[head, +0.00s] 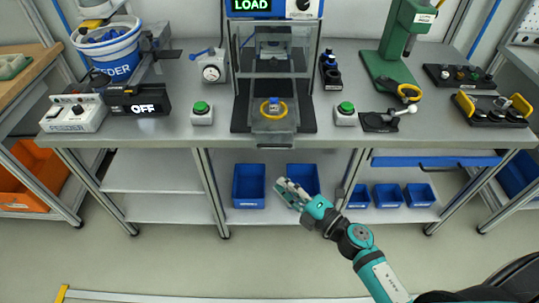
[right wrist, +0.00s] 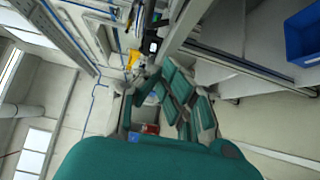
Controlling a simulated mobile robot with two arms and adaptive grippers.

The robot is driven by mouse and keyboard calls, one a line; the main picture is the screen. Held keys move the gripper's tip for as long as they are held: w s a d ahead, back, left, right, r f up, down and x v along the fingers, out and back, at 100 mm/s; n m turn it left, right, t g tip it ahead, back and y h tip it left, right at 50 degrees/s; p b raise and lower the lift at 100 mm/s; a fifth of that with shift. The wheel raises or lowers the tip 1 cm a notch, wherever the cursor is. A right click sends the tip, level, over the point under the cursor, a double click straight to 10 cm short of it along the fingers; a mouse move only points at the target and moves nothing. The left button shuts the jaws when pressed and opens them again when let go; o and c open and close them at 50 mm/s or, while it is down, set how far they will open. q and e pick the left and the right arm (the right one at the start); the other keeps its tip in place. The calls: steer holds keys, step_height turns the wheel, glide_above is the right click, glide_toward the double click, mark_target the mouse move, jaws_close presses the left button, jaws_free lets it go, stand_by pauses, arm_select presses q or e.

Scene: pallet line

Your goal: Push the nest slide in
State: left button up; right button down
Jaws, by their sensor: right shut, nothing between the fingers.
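The nest slide (head: 274,128) sticks out toward me from the clear-walled press station, over the bench's front edge. My left gripper is not in view.
Green buttons (head: 202,108) and (head: 345,108) flank the station. A feeder box (head: 75,113) and an OFF display (head: 140,101) stand at left. A green press (head: 398,50) stands at right. Blue bins (head: 249,186) sit on the shelf below. The floor in front is clear.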

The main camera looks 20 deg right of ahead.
mark_target(265, 145)
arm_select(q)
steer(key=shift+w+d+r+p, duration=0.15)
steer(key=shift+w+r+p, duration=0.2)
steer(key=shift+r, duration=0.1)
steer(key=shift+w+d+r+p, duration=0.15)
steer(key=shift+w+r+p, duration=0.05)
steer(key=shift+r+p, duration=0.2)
arm_select(e)
steer(key=w+a, duration=0.2)
steer(key=w, duration=0.9)
steer(key=shift+a, duration=0.4)
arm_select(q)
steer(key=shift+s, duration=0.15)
arm_select(e)
steer(key=w, duration=0.2)
steer(key=w+d+b, duration=0.1)
steer(key=w, duration=0.2)
steer(key=shift+d+f+b, duration=0.1)
steer(key=shift+d+b, duration=0.1)
steer(key=shift+b, duration=0.1)
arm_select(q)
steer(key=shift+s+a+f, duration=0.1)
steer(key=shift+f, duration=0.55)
arm_select(e)
steer(key=shift+s, duration=0.1)
